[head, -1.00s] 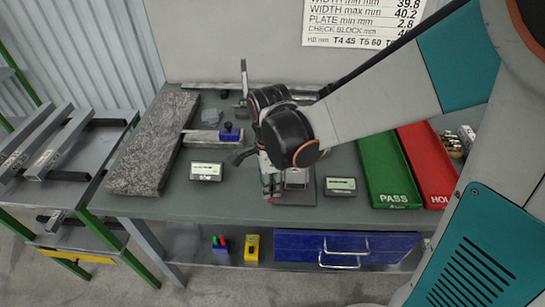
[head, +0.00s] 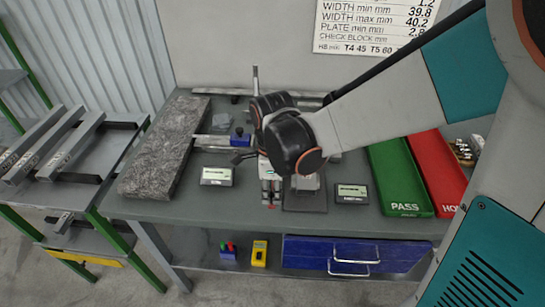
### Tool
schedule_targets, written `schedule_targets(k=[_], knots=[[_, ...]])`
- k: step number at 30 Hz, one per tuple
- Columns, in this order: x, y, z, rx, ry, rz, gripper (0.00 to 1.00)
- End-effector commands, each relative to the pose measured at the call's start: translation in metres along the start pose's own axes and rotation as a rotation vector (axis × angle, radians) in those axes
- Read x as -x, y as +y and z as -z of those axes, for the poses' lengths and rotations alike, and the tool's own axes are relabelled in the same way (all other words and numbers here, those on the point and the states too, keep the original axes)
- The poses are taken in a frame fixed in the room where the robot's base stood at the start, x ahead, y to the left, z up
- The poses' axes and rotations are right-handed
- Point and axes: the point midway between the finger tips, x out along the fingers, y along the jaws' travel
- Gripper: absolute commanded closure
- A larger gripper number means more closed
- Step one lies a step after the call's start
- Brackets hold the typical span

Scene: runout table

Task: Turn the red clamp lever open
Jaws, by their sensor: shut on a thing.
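My gripper (head: 270,194) points down at the front middle of the bench, beside a small fixture with a dark base plate (head: 306,201). Its fingers are shut around the red clamp lever (head: 271,201), of which only small red bits show low between them. My dark wrist covers the top of the gripper and much of the fixture, so the lever's angle cannot be told.
Two small display boxes (head: 217,176) (head: 352,194) flank the fixture. A granite slab (head: 165,150) lies left, with a blue-knobbed block (head: 240,138) near it. Green PASS (head: 400,180) and red HOLD (head: 440,170) trays stand right. A blue drawer (head: 350,253) hangs below.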

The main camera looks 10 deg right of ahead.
Motion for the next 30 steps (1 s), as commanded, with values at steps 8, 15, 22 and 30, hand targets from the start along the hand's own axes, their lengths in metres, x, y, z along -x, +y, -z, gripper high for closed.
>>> schedule_targets(k=[8, 15, 22, 30], knots=[[0.000, 0.000, 0.000, 0.001, -0.001, 0.000, 0.59], [0.002, 0.001, 0.000, 0.001, 0.000, 0.000, 0.59], [0.026, 0.001, 0.000, 0.001, 0.000, 0.000, 0.59], [0.075, 0.002, 0.000, 0.002, 0.000, 0.000, 0.59]])
